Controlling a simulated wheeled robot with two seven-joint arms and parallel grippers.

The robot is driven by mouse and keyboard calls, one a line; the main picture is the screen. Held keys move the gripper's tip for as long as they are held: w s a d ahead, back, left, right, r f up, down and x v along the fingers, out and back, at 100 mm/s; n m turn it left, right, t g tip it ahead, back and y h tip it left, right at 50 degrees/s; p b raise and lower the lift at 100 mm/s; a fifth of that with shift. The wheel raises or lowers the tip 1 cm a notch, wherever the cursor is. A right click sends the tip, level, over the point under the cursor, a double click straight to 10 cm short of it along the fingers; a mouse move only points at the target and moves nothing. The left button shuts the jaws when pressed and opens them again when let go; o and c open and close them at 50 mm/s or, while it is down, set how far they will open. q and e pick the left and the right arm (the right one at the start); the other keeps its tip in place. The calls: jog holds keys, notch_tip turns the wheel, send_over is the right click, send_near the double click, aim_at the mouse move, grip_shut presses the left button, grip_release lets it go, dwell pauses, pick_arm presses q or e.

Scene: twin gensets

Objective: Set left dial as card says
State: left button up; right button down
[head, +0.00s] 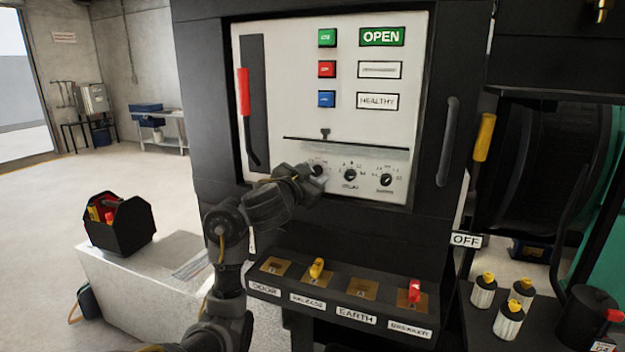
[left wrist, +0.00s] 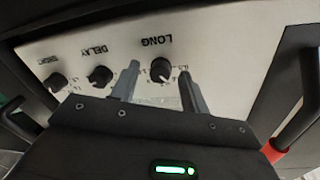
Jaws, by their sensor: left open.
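The left dial (head: 318,169) is a black knob on the white panel, partly hidden by my left gripper (head: 311,177) in the head view. In the left wrist view the panel appears upside down, and this dial (left wrist: 161,70) is marked LONG. My left gripper (left wrist: 160,86) is open, its two fingers reaching toward the panel on either side of the dial. I cannot tell whether they touch it or exactly where its pointer stands. The middle dial (head: 350,174), marked DELAY, and the right dial (head: 386,180) are clear of the gripper. I cannot identify the card. My right gripper is not in view.
A red-handled lever (head: 243,92) is left of the dials, and a grey handle (head: 447,142) is at right. Below juts a ledge (head: 340,290) with key slots, a yellow key (head: 317,268) and a red one (head: 415,291). A toolbox (head: 120,226) stands at left.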

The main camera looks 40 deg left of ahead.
pick_arm(q)
jog(key=c, duration=1)
jog(key=shift+m, duration=0.3)
jog(key=shift+r+m+p, duration=0.1)
jog(key=shift+m+p, duration=0.65)
jog(key=shift+m, duration=0.45)
jog(key=shift+m+g+p, duration=0.3)
jog(key=shift+m+p, duration=0.3)
jog(key=shift+m, duration=1.6)
jog(key=o, duration=1)
